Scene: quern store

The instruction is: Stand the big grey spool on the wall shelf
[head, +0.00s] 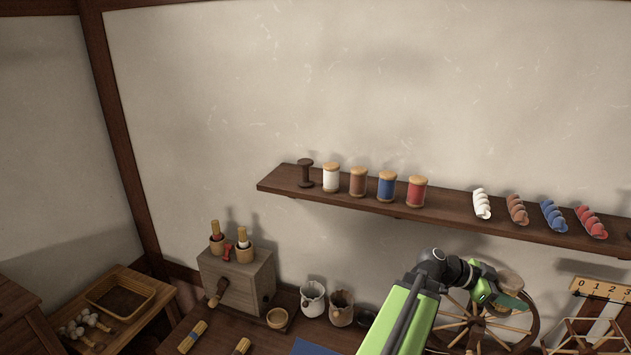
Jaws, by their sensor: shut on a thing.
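My gripper (497,293), at the end of my green and black arm, is at the lower right, below the wall shelf and in front of a spoked wheel. It is shut on a partly hidden thing with a rounded grey-brown top, which seems to be the big grey spool (510,279). The fingers hide most of it. The wall shelf (450,217) is a long dark plank. On its left part stand a dark bare spool (305,174) and white (331,178), brown (358,182), blue (387,187) and red (416,192) spools.
Twisted skeins (518,210) lie farther right on the shelf. A bare gap (449,205) lies between the red spool and the white skein. Below are the spoked wheel (455,335), a wooden box (248,278), small pots (341,308) and a numbered board (600,290).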

